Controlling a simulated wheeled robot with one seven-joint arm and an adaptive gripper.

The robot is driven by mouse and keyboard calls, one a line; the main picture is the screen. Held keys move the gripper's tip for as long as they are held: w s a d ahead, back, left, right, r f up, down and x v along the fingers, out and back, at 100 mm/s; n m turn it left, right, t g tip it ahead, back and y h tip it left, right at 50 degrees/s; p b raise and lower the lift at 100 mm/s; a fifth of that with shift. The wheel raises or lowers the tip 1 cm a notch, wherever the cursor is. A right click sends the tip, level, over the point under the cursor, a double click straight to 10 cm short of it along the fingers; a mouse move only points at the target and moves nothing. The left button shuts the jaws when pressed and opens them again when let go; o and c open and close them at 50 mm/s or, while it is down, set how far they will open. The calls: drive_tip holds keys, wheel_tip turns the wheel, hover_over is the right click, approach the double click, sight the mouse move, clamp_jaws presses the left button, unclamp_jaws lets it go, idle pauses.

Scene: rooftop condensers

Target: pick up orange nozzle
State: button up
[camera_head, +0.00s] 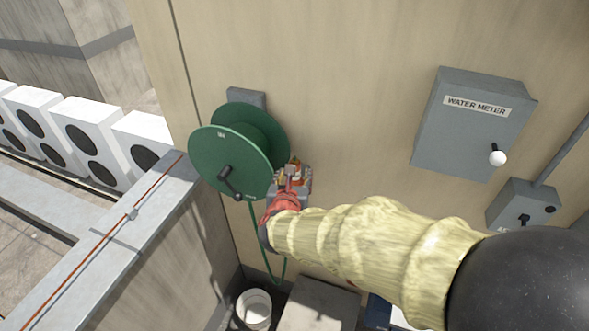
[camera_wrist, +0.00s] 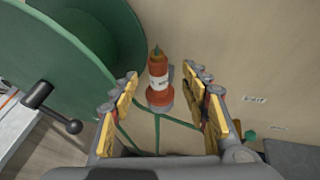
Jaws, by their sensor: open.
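The orange nozzle (camera_wrist: 159,93) is upright in the wrist view, with a white label band and a dark green tip. It appears between the two fingers of my gripper (camera_wrist: 160,88), near their tips, with a visible gap on both sides. The fingers have yellow pads and are spread open, holding nothing. In the head view my gripper (camera_head: 292,176) is at the wall just right of the green reel. It largely hides the nozzle there, and I cannot tell the nozzle's parts from the fingers.
The green hose reel (camera_head: 232,145) with a black crank (camera_head: 229,182) is close on the left. Green hose (camera_wrist: 158,130) hangs below. A grey water meter box (camera_head: 473,125) and smaller box (camera_head: 521,205) are on the wall at right. A white bucket (camera_head: 254,308) stands below.

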sight(295, 162)
drive_tip(key=x, duration=0.4)
drive_tip(key=p+x, duration=0.1)
drive_tip(key=x, duration=0.2)
drive_tip(key=shift+w+a, duration=0.2)
drive_tip(key=shift+w, duration=0.25)
drive_tip(key=shift+s, duration=0.1)
drive_tip(key=c, duration=0.3)
clamp_jaws()
